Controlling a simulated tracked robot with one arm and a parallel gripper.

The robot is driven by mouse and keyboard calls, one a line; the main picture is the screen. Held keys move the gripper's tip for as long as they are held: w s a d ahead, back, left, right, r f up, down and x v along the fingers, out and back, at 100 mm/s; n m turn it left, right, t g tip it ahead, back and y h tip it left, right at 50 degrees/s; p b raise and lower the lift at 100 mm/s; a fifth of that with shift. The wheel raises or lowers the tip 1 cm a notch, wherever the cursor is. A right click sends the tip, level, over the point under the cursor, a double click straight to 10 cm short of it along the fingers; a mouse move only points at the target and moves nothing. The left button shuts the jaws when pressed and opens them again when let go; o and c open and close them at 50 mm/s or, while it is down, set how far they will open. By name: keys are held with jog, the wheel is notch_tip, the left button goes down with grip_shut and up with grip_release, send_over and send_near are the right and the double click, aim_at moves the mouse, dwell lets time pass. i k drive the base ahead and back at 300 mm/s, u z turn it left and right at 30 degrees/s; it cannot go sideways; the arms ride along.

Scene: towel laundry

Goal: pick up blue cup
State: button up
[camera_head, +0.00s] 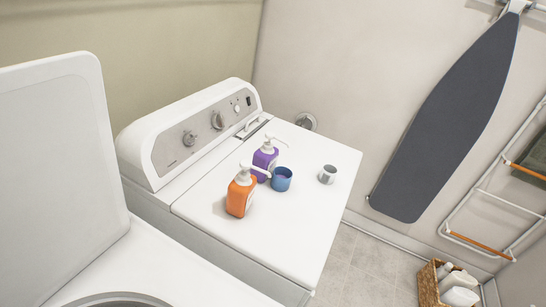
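The blue cup (281,180) stands upright on the white top of the dryer-like machine (285,245), near the middle of the picture. Its open rim faces up. It stands close to the right of the purple pump bottle (264,160) and to the right of and behind the orange pump bottle (240,195). The nozzle of the orange bottle points toward the cup's left side. My gripper does not show in the picture.
A small grey-white cup (327,174) stands right of the blue cup. The control panel (205,125) rises behind left. An open washer lid (65,170) stands at left. An ironing board (450,120) hangs on the wall. A basket (430,285) with bottles sits on the floor.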

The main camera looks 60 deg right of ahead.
aim_at(281, 179)
jog(key=z, duration=0.45)
jog(key=k, duration=1.05)
jog(key=z, duration=1.2)
jog(key=i, duration=1)
jog(key=u, duration=0.6)
jog(key=k, duration=1.1)
jog(key=z, duration=0.5)
jog(key=i, duration=1.4)
jog(key=u, duration=0.15)
